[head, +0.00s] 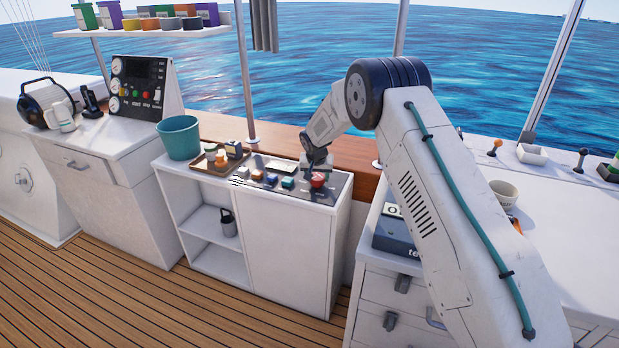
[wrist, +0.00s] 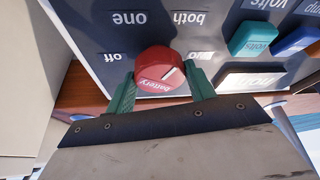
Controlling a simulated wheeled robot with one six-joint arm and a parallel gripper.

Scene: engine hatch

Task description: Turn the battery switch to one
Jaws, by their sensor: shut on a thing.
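The battery switch is a round red knob (head: 317,181) on the dark panel (head: 338,186) atop the white cabinet. In the wrist view the knob (wrist: 158,73) carries the word "battery" and a short white mark that slants toward the upper right of that view. Upside-down labels surround it: "one" (wrist: 128,18), "both" (wrist: 189,18), "off" (wrist: 113,57) and a partly hidden one at right. My gripper (wrist: 162,88) has its green fingers on either side of the knob and is shut on it. In the head view my gripper (head: 316,160) reaches down over the knob.
Teal (wrist: 253,38) and blue (wrist: 295,40) blocks sit beside the knob on the panel. A tray (head: 207,168) with small jars and a teal bucket (head: 179,137) stand left of the panel. A grey box (head: 395,235) stands to the right.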

